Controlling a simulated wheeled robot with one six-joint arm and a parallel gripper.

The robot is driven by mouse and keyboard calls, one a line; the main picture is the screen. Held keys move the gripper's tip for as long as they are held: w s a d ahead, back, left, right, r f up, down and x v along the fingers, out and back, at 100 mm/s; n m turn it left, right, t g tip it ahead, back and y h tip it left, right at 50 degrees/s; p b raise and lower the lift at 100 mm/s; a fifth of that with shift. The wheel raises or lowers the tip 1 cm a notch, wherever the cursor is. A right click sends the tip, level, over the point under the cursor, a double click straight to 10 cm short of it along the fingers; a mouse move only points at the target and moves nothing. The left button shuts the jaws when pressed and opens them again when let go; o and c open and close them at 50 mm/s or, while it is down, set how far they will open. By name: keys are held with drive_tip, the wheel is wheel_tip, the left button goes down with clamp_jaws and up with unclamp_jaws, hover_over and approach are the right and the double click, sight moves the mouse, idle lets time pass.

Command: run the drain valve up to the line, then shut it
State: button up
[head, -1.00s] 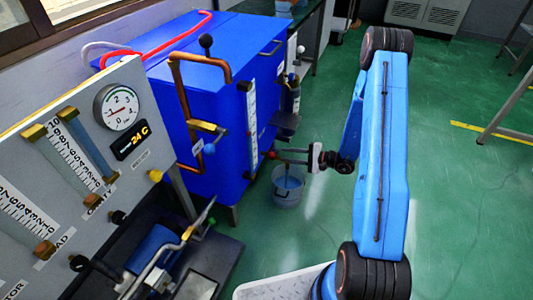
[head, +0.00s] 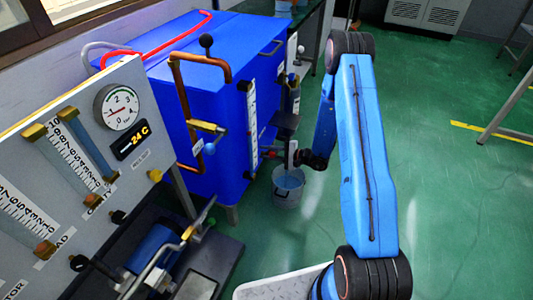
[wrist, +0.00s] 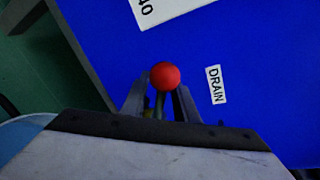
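The drain valve's round red knob (wrist: 165,76) sits at the tips of my gripper (wrist: 164,94) in the wrist view, between its two fingers. The fingers stand apart on either side of it; firm contact is not clear. A thin greenish stem shows below the knob. A DRAIN label (wrist: 214,85) is on the blue wall to the right. In the head view my gripper (head: 284,154) is low beside the blue tank (head: 215,110), above a translucent bucket (head: 288,190) holding some liquid. The tank's upright white scale (head: 252,125) shows; its level is too small to read.
The gauge panel (head: 85,150) with a dial and a 24 C display stands at the left. Copper pipework (head: 179,90) runs on the tank's front. A blue motor (head: 155,249) lies below the panel.

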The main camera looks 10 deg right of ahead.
clamp_jaws()
idle(1.4)
